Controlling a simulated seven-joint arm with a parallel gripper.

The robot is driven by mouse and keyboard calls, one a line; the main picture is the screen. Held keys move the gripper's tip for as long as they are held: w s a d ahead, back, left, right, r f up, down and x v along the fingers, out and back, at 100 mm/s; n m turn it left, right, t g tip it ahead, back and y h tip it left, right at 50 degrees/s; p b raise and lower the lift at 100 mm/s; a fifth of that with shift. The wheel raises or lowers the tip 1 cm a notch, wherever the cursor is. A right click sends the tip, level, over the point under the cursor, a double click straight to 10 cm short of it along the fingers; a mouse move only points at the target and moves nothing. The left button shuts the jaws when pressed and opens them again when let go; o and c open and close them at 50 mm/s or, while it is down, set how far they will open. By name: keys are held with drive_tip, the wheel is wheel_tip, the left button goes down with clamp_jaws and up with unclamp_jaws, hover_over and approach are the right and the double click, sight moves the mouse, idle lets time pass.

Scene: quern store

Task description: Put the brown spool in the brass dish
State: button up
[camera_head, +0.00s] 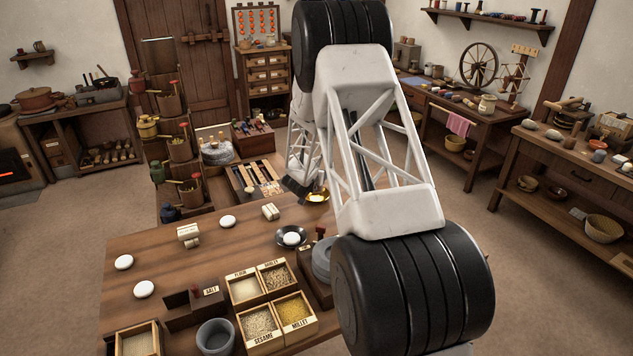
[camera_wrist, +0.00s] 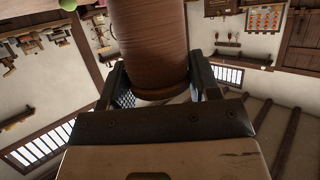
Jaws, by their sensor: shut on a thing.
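The brown spool (camera_wrist: 150,40) fills the upper middle of the wrist view, with a wider rim at its near end. My gripper (camera_wrist: 160,85) is shut on it, with one dark finger on each side. In the head view my gripper (camera_head: 298,188) is small and dark, over the far part of the table. The brass dish (camera_head: 318,197) shows just to its right, partly hidden by my arm. The spool cannot be made out in the head view. I cannot tell its height above the table.
A dark dish (camera_head: 291,238) with a white round thing stands nearer. Labelled grain boxes (camera_head: 263,300), a grey pot (camera_head: 215,337) and white round pieces (camera_head: 144,289) are on the near table. A stepped stand (camera_head: 180,150) with pots rises at the left. Bare wood lies at the table's middle.

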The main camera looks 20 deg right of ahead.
drive_tip(key=shift+f, duration=1.6)
drive_tip(key=shift+f, duration=0.15)
drive_tip(key=o, duration=0.9)
drive_tip(key=shift+o, duration=0.2)
drive_tip(key=shift+v, duration=0.8)
drive_tip(key=v, duration=1)
drive_tip(key=shift+s+a+r, duration=0.15)
drive_tip(key=shift+r, duration=0.1)
